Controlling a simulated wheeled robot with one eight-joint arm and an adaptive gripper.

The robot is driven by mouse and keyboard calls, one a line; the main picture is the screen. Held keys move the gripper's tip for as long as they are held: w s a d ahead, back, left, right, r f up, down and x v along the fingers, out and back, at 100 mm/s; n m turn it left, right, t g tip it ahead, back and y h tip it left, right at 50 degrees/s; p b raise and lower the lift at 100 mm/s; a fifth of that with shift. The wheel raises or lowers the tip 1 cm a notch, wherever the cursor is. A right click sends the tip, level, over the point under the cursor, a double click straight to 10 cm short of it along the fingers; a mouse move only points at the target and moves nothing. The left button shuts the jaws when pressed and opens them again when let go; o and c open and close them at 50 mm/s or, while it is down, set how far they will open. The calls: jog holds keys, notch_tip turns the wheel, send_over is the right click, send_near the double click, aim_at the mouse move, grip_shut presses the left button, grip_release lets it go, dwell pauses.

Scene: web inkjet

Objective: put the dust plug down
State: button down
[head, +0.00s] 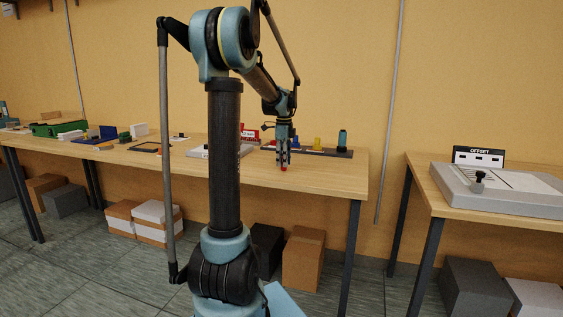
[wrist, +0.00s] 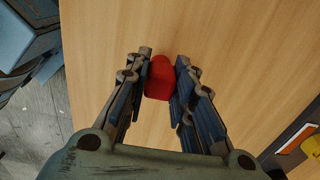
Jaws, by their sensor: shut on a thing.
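The dust plug (wrist: 159,78) is a small red piece with rounded ends. In the wrist view it sits between the two fingertips of my gripper (wrist: 163,75), which is shut on it. In the head view my gripper (head: 283,160) points down over the right part of the long wooden table (head: 325,177). The red dust plug (head: 284,169) shows just below the fingertips, at or close to the table top. I cannot tell whether it touches the wood. The fingers hide its sides.
The table's front right is bare. A gap separates the second table (head: 440,203).

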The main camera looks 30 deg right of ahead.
jog(key=c, duration=1.4)
grip_release()
jog(key=shift+o, duration=0.2)
notch_tip(320, 180, up, 12)
jog(key=s+a+f+n, duration=0.2)
jog(key=a+n, duration=0.5)
jog(key=a, duration=0.8)
jog(key=s+a+f+n+t, duration=0.1)
jog(key=s+a+f+n, duration=0.2)
jog(key=a, duration=0.3)
jog(key=s+a+f+n, duration=0.2)
jog(key=s+a+n, duration=0.1)
jog(key=a+n, duration=0.15)
jog(key=s+a+f+n+t, duration=0.1)
jog(key=s+a+f+n, duration=1.2)
jog(key=f, duration=0.6)
jog(key=shift+s+a+n, duration=0.35)
jog(key=shift+s+a, duration=0.85)
jog(key=shift+a, duration=0.05)
